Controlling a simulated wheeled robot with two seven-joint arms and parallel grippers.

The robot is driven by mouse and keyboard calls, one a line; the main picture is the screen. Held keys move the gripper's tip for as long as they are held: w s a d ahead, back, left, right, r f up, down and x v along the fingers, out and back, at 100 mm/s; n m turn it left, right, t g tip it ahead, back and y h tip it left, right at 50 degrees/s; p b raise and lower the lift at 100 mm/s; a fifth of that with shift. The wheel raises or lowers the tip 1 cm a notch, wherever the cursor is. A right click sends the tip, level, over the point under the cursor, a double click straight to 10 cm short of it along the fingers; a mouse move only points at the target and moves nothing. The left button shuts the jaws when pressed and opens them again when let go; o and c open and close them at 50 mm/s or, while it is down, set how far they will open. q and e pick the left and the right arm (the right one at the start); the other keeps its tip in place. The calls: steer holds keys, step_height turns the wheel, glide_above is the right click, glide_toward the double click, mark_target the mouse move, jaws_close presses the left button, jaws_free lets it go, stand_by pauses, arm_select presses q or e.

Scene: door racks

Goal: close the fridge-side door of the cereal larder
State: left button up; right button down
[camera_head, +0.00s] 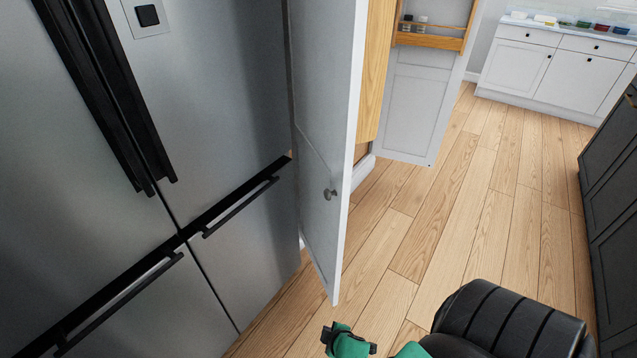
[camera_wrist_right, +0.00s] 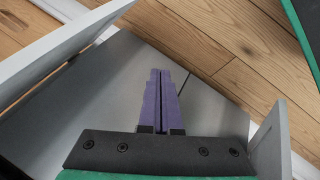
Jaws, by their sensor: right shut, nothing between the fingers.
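The fridge-side door (camera_head: 322,130) of the cereal larder is a pale grey-white panel with a small round knob (camera_head: 330,193). It stands open in the head view, jutting out beside the fridge. Behind it, part of the larder's wooden inside (camera_head: 376,75) shows; the door hides the rest. My right gripper (camera_wrist_right: 161,75) has purple fingers, shut and empty, in the right wrist view. Pale panels (camera_wrist_right: 60,52) lie around it there; I cannot tell which is the door, or whether the fingers touch one. My left gripper is out of view.
The steel fridge (camera_head: 225,90) with black bar handles (camera_head: 240,207) fills the left. The larder's other door (camera_head: 408,105), with a wooden rack (camera_head: 430,41), stands open beyond. Wooden floor (camera_head: 470,200) is clear in the middle. Dark cabinets (camera_head: 612,185) stand at right, white ones (camera_head: 550,68) at the back.

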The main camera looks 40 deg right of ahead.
steer(key=w+d+r+n+t+h, duration=0.1)
steer(key=w+r+n+t+h, duration=0.15)
steer(key=w+r, duration=0.55)
step_height(320, 180, up, 32)
steer(key=n+t+h+p, duration=0.2)
steer(key=t+h+p, duration=0.25)
steer(key=t, duration=0.25)
glide_above(331, 195)
steer(key=shift+r+h+b, duration=0.15)
steer(key=shift+h+b, duration=0.15)
steer(key=shift+b, duration=0.15)
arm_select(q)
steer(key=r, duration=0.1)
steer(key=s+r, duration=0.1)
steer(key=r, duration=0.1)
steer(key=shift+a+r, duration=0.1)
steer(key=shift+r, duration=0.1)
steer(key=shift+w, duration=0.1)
